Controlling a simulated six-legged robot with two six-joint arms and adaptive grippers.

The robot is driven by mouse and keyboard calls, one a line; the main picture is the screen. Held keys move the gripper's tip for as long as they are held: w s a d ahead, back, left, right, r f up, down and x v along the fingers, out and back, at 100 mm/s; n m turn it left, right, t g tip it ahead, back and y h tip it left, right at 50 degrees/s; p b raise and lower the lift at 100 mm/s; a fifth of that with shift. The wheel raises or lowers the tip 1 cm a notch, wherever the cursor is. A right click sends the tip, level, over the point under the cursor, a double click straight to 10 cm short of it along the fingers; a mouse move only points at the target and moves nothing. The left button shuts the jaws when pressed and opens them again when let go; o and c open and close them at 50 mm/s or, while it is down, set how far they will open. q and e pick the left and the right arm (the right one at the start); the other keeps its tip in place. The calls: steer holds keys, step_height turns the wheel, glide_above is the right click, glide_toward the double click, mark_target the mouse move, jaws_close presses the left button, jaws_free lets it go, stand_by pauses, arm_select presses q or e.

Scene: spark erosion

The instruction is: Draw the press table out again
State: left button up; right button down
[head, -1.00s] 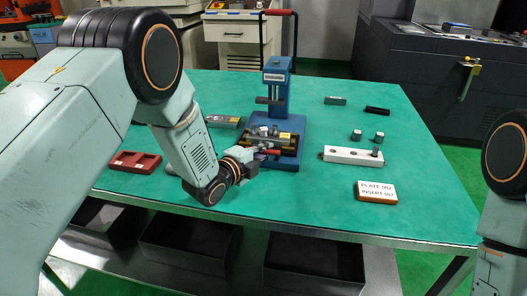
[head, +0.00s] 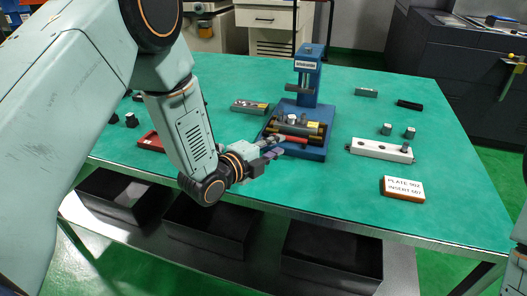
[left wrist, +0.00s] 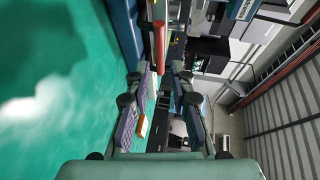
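The blue press (head: 308,92) stands near the middle of the green table. Its press table (head: 312,132), a dark slide low at the front, carries a small metal part and a yellow label. A red handle (head: 290,139) is at its near side. My left gripper (head: 268,154) is just in front and left of the handle with its fingers apart. In the left wrist view the red handle (left wrist: 161,42) lies ahead, in line with the gap between the fingers (left wrist: 160,78). I see no grip on it. My right gripper is out of view.
A white block with holes (head: 380,150) and a labelled plate (head: 403,188) lie right of the press. Black bins (head: 332,255) sit below.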

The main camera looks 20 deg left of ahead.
arm_select(q)
steer(key=shift+v, duration=2.3)
steer(key=shift+d, duration=0.1)
